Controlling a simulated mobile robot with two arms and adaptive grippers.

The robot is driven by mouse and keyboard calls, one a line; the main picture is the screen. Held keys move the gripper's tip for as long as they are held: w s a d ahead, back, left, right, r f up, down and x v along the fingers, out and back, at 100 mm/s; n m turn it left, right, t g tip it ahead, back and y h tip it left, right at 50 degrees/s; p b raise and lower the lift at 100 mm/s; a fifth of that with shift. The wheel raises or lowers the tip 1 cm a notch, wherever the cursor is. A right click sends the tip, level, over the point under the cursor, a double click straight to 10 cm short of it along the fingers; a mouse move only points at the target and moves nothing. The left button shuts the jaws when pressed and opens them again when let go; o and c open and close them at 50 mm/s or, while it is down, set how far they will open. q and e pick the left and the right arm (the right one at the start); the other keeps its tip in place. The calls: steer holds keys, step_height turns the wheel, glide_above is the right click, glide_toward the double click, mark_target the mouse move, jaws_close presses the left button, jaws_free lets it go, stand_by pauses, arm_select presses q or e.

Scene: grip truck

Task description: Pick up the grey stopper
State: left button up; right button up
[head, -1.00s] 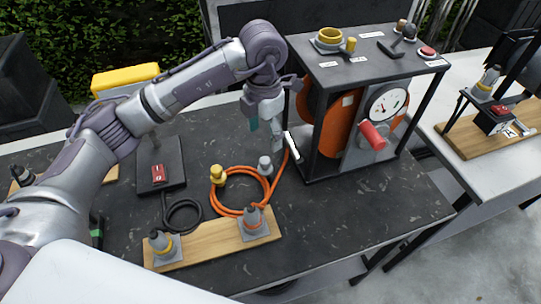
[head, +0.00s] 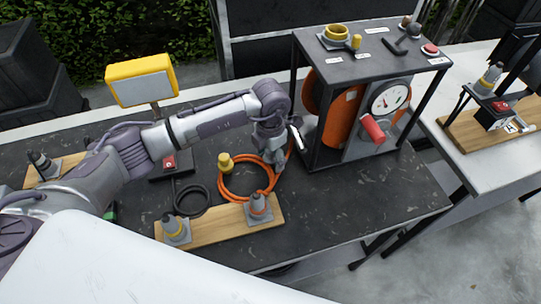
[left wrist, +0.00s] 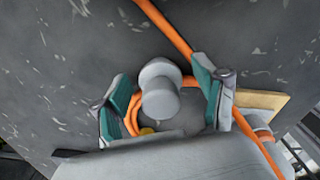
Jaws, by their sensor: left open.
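The grey stopper (left wrist: 160,88) shows in the left wrist view as a round-topped grey knob, between the two teal-padded fingers of my left gripper (left wrist: 164,94). The fingers are open, one on each side of it, with a gap visible. In the head view my left gripper (head: 272,158) points down over the right side of the orange hose coil (head: 222,184) and largely hides the stopper. My right gripper is not in view.
A yellow stopper (head: 226,162) stands by the coil. A wooden board (head: 215,226) with two grey cones lies in front. A black frame (head: 311,110) with an orange cylinder and gauge stands close to the right. A yellow lamp (head: 140,80) stands behind my arm.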

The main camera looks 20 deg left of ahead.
arm_select(q)
steer(key=c, duration=1.3)
steer(key=shift+o, duration=0.2)
